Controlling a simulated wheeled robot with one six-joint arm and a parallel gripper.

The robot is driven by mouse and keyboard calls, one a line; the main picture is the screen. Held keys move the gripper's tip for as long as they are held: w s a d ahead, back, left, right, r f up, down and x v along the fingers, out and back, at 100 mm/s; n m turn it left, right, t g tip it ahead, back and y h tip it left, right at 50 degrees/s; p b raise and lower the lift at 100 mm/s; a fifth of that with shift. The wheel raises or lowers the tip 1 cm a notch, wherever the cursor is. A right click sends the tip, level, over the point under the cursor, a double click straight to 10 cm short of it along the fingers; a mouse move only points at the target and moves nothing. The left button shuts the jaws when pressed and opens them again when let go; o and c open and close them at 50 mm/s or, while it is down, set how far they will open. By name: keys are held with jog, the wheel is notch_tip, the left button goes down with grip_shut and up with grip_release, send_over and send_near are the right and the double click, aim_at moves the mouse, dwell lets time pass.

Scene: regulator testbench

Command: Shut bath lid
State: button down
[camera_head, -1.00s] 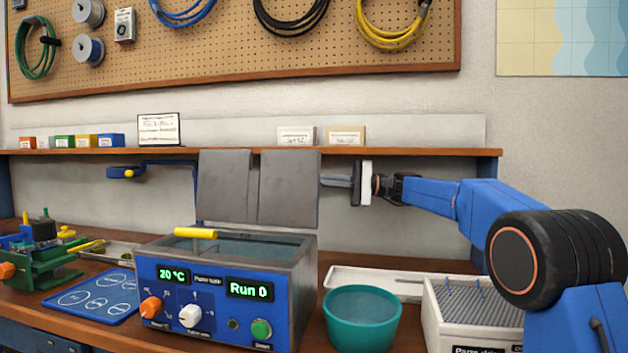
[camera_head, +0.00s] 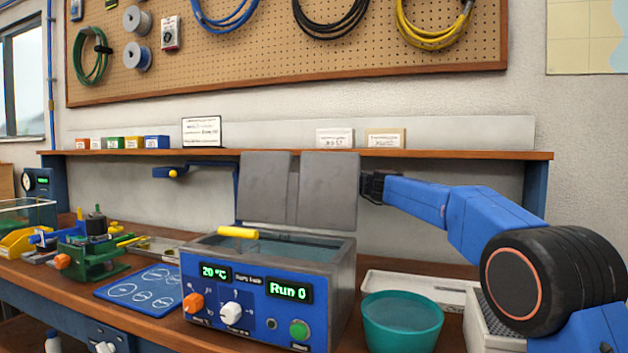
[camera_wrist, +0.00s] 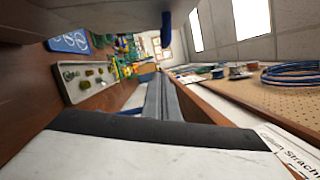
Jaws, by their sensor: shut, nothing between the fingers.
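The bath (camera_head: 262,308) is a grey open-topped tank with a blue control panel, and water shows inside it. Its lid (camera_head: 329,190), two grey panels side by side, stands upright at the bath's back edge. In the wrist view my gripper (camera_wrist: 150,135) shows as a large white block with a black strip, shut and empty. I cannot tell whether it touches the lid.
A teal bowl (camera_head: 402,322) and a white tray (camera_head: 420,283) stand right of the bath. A blue mat (camera_head: 150,289) and a green fixture (camera_head: 92,254) are to the left. A shelf (camera_head: 420,154) runs behind the lid, with a pegboard (camera_head: 260,50) above.

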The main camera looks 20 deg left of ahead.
aim_at(283, 160)
jog(key=shift+s+d+r, duration=0.1)
jog(key=shift+s+r, duration=0.3)
jog(key=shift+s, duration=0.5)
jog(key=shift+s+r, duration=0.4)
jog(key=shift+s, duration=0.45)
jog(key=s+r+n, duration=0.1)
jog(key=s, duration=0.1)
jog(key=s+r+n+h, duration=0.1)
jog(key=s+n, duration=0.1)
jog(key=s+r+n, duration=0.1)
jog(key=s+n, duration=0.1)
jog(key=shift+s+a+r, duration=0.25)
jog(key=shift+s+r, duration=0.05)
jog(key=s+f+n+t+h, duration=0.1)
jog(key=s+f+n, duration=0.1)
jog(key=s+n, duration=0.2)
jog(key=s+a+f+n+t, duration=0.1)
jog(key=s+f+n, duration=0.2)
jog(key=s, duration=0.5)
jog(key=s+f+n+t+h, duration=0.1)
jog(key=s+f+n, duration=0.2)
jog(key=s, duration=0.3)
jog(key=shift+s+a+n+h, duration=0.2)
jog(key=shift+s+n+h, duration=0.1)
jog(key=shift+n, duration=0.5)
jog(key=shift+f, duration=0.2)
